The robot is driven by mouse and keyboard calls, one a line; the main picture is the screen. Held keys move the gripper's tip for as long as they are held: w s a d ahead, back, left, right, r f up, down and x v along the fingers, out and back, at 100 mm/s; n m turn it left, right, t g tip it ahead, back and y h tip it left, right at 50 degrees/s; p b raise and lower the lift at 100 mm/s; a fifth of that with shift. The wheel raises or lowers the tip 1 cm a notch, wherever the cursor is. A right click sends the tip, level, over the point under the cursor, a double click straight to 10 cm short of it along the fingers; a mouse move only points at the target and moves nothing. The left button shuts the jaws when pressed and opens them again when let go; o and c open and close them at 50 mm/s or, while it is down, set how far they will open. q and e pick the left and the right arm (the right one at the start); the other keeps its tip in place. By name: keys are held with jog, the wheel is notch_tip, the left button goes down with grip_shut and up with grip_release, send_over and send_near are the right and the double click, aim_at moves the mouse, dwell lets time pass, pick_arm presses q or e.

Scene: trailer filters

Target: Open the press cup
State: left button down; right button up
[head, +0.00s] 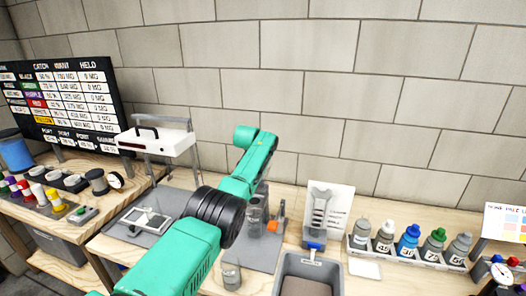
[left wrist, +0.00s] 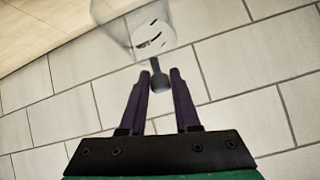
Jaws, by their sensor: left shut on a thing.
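In the left wrist view, the two dark fingers of my left gripper (left wrist: 160,78) are closed about a dark round knob (left wrist: 160,83) on a short stem. The stem leads to a translucent cup-like piece (left wrist: 115,14) with a pale, dark-marked face, partly cut off by the frame's top edge. In the head view, my green left arm reaches across the bench and its fingers cannot be made out. A clear grey cylinder (head: 257,213) stands just right of the black arm joint, partly hidden. I cannot tell whether it is the same cup. My right gripper is not in view.
A white-topped stand (head: 160,142) with a black handle is left of my arm. A grey bin (head: 310,264) is at the front. A rack of several bottles (head: 408,252) stands right. A printed board (head: 62,105) is far left. A block wall closes the back.

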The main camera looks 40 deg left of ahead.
pick_arm(q)
jog(key=shift+w+a+f, duration=0.1)
jog(key=shift+f, duration=0.05)
dwell(0.4)
jog(key=c, duration=0.7)
grip_release()
jog(key=shift+c, duration=0.2)
jog(key=shift+o, duration=0.2)
jog(key=shift+w+a+f, duration=0.1)
